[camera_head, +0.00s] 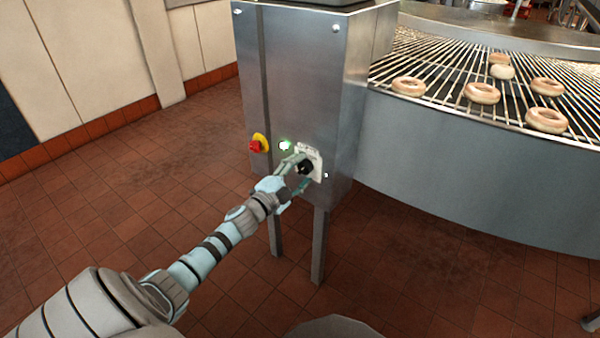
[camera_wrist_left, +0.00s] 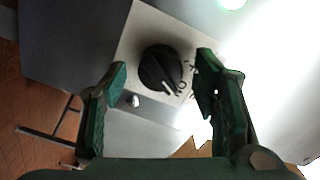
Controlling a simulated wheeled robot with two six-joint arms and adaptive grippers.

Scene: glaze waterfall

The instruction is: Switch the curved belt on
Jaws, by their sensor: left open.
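A black rotary knob (camera_wrist_left: 162,70) with a white pointer line sits on a pale plate on the front of a steel cabinet (camera_head: 300,80). The knob also shows in the head view (camera_head: 305,167), partly hidden by my gripper. My left gripper (camera_head: 296,174) is at the plate, and its open green fingers (camera_wrist_left: 160,85) stand on either side of the knob, apart from it in the wrist view. A lit green lamp (camera_head: 285,145) is left of the plate. The curved wire belt (camera_head: 440,75) carries several doughnuts. My right gripper is not in view.
A red knob on a yellow plate (camera_head: 258,143) is left of the green lamp. The cabinet stands on steel legs (camera_head: 320,245). A curved steel side wall (camera_head: 470,165) runs right below the belt. The tiled floor (camera_head: 140,200) at left is clear.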

